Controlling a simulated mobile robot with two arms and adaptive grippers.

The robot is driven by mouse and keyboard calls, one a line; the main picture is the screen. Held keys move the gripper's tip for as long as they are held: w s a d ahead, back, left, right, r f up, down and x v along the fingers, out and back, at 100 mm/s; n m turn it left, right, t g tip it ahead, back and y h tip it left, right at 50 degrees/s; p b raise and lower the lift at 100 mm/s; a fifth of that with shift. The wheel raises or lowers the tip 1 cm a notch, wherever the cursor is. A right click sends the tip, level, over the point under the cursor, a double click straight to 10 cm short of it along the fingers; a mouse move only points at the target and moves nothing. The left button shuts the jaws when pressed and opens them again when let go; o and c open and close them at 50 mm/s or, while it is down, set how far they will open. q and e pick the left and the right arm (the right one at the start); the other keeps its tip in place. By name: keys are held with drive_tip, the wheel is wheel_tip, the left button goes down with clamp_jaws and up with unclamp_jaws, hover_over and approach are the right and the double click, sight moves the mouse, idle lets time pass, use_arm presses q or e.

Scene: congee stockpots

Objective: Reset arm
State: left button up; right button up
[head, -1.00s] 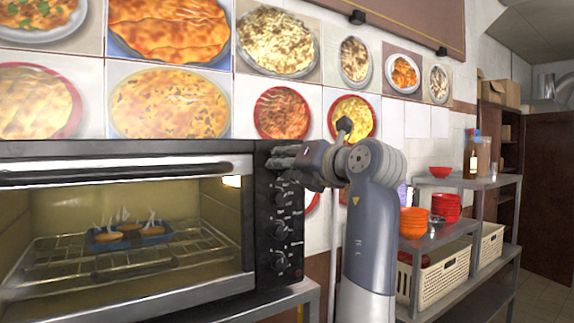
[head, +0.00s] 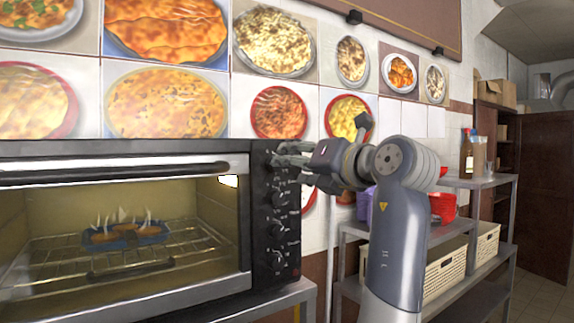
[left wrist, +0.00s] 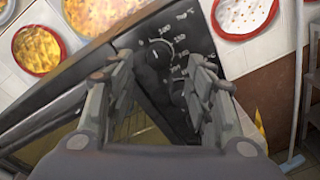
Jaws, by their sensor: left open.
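My left gripper (head: 292,156) is in front of the upper part of the oven's control panel (head: 277,235). In the left wrist view the gripper (left wrist: 165,80) is open, its two fingers apart with nothing between them but the panel and its black knobs (left wrist: 158,55) behind. I cannot tell whether a finger touches a knob. The oven (head: 120,165) has its door closed. Through the glass, a blue tray (head: 125,242) with browned food stands on a wire rack, steam rising. My right gripper is not in view.
A metal shelf (head: 455,228) stands to the right with red bowls (head: 443,205), a bottle (head: 466,152) and cream baskets (head: 446,277). Food pictures (head: 277,40) cover the wall above the oven. A pole (left wrist: 299,80) stands right of the oven in the wrist view.

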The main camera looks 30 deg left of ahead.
use_arm(q)
drive_tip(key=shift+v, duration=1.1)
drive_tip(key=shift+f, duration=0.1)
